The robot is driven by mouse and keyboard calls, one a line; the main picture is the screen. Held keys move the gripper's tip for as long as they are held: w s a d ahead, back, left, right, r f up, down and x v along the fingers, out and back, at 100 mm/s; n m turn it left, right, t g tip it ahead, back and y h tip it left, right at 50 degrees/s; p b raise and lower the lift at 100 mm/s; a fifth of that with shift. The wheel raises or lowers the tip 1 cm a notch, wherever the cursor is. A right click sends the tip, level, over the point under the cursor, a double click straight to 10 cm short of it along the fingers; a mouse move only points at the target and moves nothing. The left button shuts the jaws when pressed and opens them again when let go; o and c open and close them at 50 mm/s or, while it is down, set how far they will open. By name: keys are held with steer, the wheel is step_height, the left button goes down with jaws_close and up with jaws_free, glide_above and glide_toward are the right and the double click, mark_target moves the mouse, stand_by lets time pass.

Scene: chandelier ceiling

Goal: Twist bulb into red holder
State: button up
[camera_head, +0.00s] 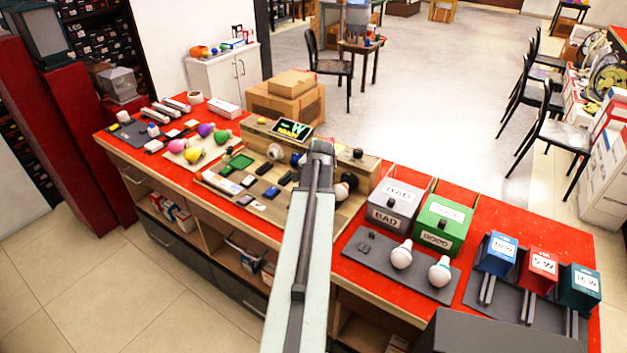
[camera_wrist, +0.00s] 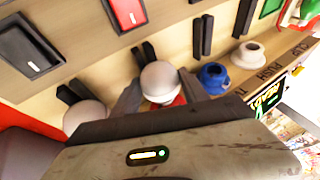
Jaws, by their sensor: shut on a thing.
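In the wrist view, my gripper (camera_wrist: 160,90) is shut on a white round bulb (camera_wrist: 160,78), with one grey finger on each side. The red holder (camera_wrist: 178,101) shows only as a small red patch just below the bulb; the rest is hidden by the bulb, fingers and wrist. The bulb appears to be at the holder, but I cannot tell how deep it sits. In the head view, my arm reaches over the wooden test board (camera_head: 213,181) and hides the gripper's fingers.
Beside the gripper stand a blue holder (camera_wrist: 213,76), a white holder (camera_wrist: 248,54) and another white bulb (camera_wrist: 84,116). Black and red switches (camera_wrist: 126,12) line the board. In the head view, bins marked BAD (camera_head: 393,204) and GOOD (camera_head: 440,226) stand right of the arm.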

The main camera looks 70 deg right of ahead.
steer(key=o, duration=1.4)
steer(key=shift+r, duration=0.1)
steer(key=p+v, duration=0.6)
steer(key=v, duration=0.1)
steer(key=shift+s+a+r, duration=0.15)
steer(key=shift+a+r, duration=0.1)
